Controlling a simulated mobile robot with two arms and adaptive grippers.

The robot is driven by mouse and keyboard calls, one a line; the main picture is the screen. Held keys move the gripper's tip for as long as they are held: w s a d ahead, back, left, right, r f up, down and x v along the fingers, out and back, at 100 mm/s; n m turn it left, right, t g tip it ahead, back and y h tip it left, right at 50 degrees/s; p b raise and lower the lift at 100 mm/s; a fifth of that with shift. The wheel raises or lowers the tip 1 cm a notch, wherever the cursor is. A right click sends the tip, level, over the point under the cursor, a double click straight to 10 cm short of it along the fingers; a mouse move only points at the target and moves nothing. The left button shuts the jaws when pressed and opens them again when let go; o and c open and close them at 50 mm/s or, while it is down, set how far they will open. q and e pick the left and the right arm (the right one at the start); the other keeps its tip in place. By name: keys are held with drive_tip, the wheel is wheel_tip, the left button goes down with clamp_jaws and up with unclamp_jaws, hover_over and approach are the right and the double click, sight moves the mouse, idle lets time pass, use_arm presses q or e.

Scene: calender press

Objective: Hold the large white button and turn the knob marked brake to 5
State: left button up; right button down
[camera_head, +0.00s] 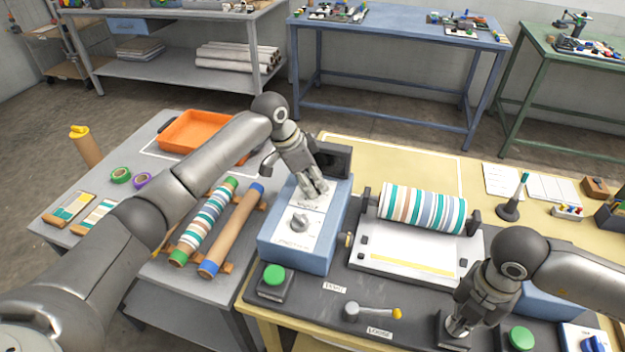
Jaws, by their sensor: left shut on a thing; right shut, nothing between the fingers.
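A blue control box (335,225) has a white panel on its sloped top. A silver knob (299,222) sits on the panel's lower part. My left gripper (316,192) is shut at the panel's upper part, on what looks like a second knob, which its fingers mostly hide. Small lettering on the panel is too blurred to read, so I cannot tell which knob is marked brake, nor any setting. My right gripper (455,329) is shut and points down onto a dark button housing (447,341). The gripper hides the top there; I cannot make out the white button's face.
A striped roller (423,208) stands over a white bed right of the box. Green buttons (274,275) (521,338) and a yellow-tipped lever (375,312) are on the dark front plate. Striped and brown rolls (231,230) lie left; an orange tray (202,134) is behind.

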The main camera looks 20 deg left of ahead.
use_arm(q)
drive_tip(key=m+g, duration=0.1)
drive_tip(key=m, duration=0.2)
drive_tip(key=m+g, duration=0.1)
drive_tip(key=m, duration=0.1)
drive_tip(key=shift+m+h, duration=0.4)
use_arm(e)
drive_tip(key=shift+s+f, duration=0.15)
drive_tip(key=shift+f, duration=0.1)
use_arm(q)
drive_tip(key=m+g, duration=0.1)
drive_tip(key=m, duration=0.1)
drive_tip(key=m+g, duration=0.1)
drive_tip(key=m, duration=0.2)
drive_tip(key=shift+w+a+f, duration=0.1)
drive_tip(key=shift+w, duration=0.05)
drive_tip(key=o, duration=1)
wheel_tip(320, 180, up, 10)
drive_tip(key=shift+r, duration=0.1)
